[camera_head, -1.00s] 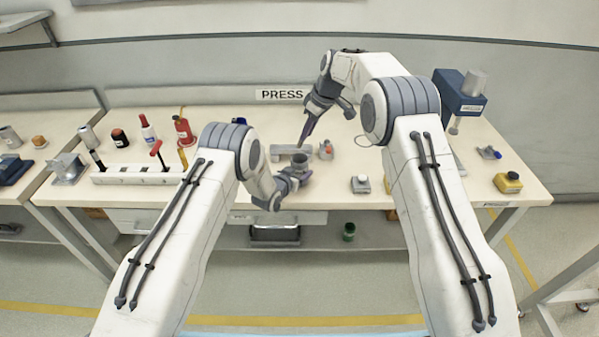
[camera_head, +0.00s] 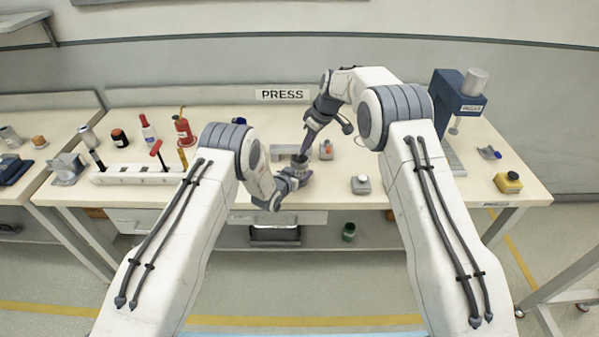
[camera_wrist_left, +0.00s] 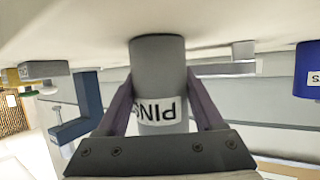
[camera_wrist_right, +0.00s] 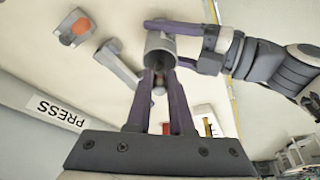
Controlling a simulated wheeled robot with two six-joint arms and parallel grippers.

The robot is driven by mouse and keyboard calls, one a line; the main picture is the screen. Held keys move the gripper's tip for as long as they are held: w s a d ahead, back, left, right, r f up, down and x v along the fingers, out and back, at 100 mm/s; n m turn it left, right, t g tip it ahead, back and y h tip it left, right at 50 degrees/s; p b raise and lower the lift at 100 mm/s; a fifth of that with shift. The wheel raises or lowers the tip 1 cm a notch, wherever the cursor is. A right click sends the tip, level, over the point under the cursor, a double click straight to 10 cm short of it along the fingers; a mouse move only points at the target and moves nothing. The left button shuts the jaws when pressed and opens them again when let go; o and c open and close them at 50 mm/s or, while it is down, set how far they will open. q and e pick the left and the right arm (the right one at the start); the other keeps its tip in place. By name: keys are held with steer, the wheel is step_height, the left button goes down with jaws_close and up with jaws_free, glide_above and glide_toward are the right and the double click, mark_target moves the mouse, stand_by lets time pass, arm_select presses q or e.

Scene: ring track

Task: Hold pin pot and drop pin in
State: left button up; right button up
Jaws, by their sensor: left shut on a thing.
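The grey pin pot (camera_wrist_left: 158,70), with a "PINS" label upside down in the left wrist view, stands between the fingers of my left gripper (camera_wrist_left: 160,105). That gripper is shut on it. The pot (camera_head: 299,168) is at the front middle of the bench in the head view. My right gripper (camera_head: 304,155) points down at the pot. In the right wrist view its fingertips (camera_wrist_right: 159,72) are at the pot's open mouth (camera_wrist_right: 160,50). A small brownish thing, perhaps the pin (camera_wrist_right: 158,84), shows between these fingers; I cannot tell whether they grip it.
A blue press (camera_head: 458,95) stands at the right. A white rack (camera_head: 138,175) and bottles are at the left. A small grey box (camera_head: 361,185) sits right of the pot.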

steer(key=o, duration=0.4)
arm_select(q)
steer(key=o, duration=1.4)
steer(key=shift+c, duration=0.2)
arm_select(e)
steer(key=v, duration=1.2)
arm_select(q)
steer(key=v, duration=1.2)
steer(key=shift+r, duration=0.2)
arm_select(e)
steer(key=shift+d, duration=0.1)
